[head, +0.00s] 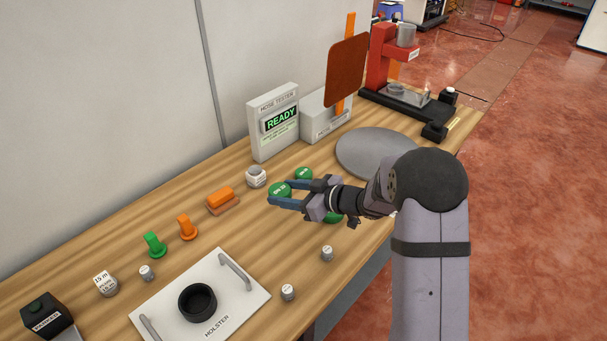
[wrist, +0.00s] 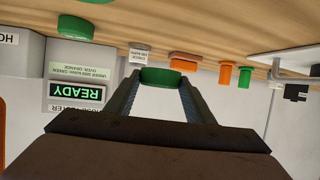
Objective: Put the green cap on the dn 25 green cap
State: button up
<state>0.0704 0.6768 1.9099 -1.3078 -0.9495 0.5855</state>
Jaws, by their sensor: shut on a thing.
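My gripper (head: 284,194) is shut on a round green cap (head: 279,189) with small white lettering, which I cannot read surely. In the wrist view the cap (wrist: 160,76) sits between the fingertips, apparently clear of the table. A second green cap (head: 303,173) with white lettering lies on the table just behind my gripper, to the right of the held one. A third green round piece (head: 333,218) shows partly below my gripper; my gripper hides the rest. I cannot tell which is the dn 25 one.
A white-topped jar (head: 256,177), an orange block (head: 222,199) and orange and green upright fittings (head: 155,245) stand to the left. The hose tester (head: 273,122) reads READY behind. A grey disc (head: 377,153) lies right, the holster plate (head: 240,298) in front with small weights nearby.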

notch_tip(320, 180, up, 6)
jog(key=m+t+h, duration=0.1)
jog(key=m+t, duration=0.1)
send_over(307, 176)
jog(key=s+a, duration=0.3)
jog(key=w+d+m+t+h, duration=0.1)
jog(key=w+d+m+h, duration=0.1)
jog(key=w+d, duration=0.1)
jog(key=shift+w+r+m+t+h, duration=0.1)
jog(key=shift+r+m+t+h, duration=0.1)
jog(key=shift+m+t+h, duration=0.15)
jog(key=shift+d+f, duration=0.1)
jog(key=shift+f+b, duration=0.45)
jog(key=shift+f, duration=4.5)
jog(key=shift+f, duration=0.2)
jog(key=o, duration=1)
